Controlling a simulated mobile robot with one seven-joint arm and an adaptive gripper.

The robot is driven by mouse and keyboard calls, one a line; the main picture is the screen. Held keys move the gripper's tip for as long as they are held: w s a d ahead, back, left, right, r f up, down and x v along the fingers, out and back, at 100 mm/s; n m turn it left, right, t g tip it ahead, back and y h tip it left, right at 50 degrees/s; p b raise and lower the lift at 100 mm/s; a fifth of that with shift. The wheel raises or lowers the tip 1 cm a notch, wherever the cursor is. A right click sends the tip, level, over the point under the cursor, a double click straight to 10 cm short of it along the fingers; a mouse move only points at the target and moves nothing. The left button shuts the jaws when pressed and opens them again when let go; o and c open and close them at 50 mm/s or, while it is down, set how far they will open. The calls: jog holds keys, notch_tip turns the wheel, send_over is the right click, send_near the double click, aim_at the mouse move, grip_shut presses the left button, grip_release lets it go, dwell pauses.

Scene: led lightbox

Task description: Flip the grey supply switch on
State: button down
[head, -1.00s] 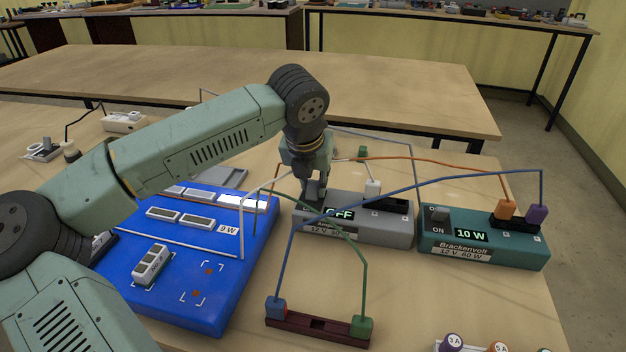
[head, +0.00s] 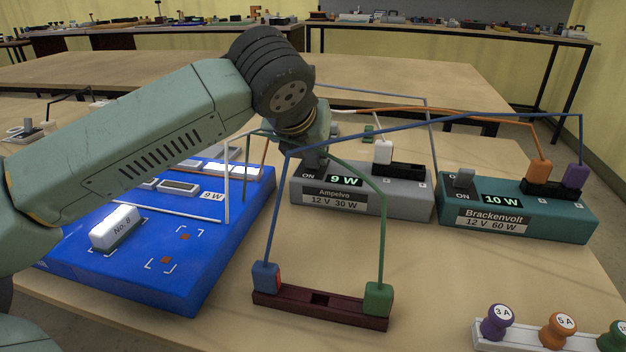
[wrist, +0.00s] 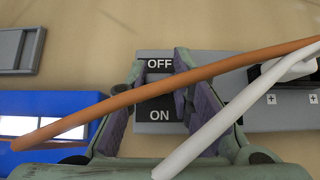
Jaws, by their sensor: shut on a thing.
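The grey Ampelvo supply (head: 400,205) stands mid-table in the head view, and its display (head: 345,181) reads 9 W. Its switch is at the left end of its top, beside the ON label (head: 308,176); my gripper mostly covers it there. In the wrist view the dark switch plate (wrist: 159,76) shows OFF above ON. My gripper (head: 317,158) is down at this switch and shut on it; the fingers (wrist: 160,80) stand on either side of it in the wrist view. An orange wire crosses in front of the fingers and hides part of the switch.
The blue lightbox (head: 215,260) at left has lit white panels. A teal Brackenvolt supply (head: 520,218) at right reads 10 W. A dark red fuse holder (head: 322,308) lies in front, with a fuse rack (head: 495,336) at lower right. Several wires arch around my gripper.

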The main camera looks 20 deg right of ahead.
jog(key=shift+s+a+f+t+h+b, duration=0.25)
jog(key=shift+t+h+b, duration=0.3)
jog(key=shift+b, duration=2.05)
jog(key=shift+s+a+f+t+h+b, duration=0.1)
jog(key=shift+s+f+t+h+b, duration=0.45)
jog(key=shift+b, duration=2)
jog(key=shift+w+r+t+b, duration=0.25)
jog(key=shift+r+t+b, duration=0.3)
jog(key=shift+b, duration=0.55)
jog(key=shift+a, duration=0.1)
jog(key=c, duration=1.4)
grip_release()
jog(key=v, duration=1.2)
jog(key=shift+s, duration=0.1)
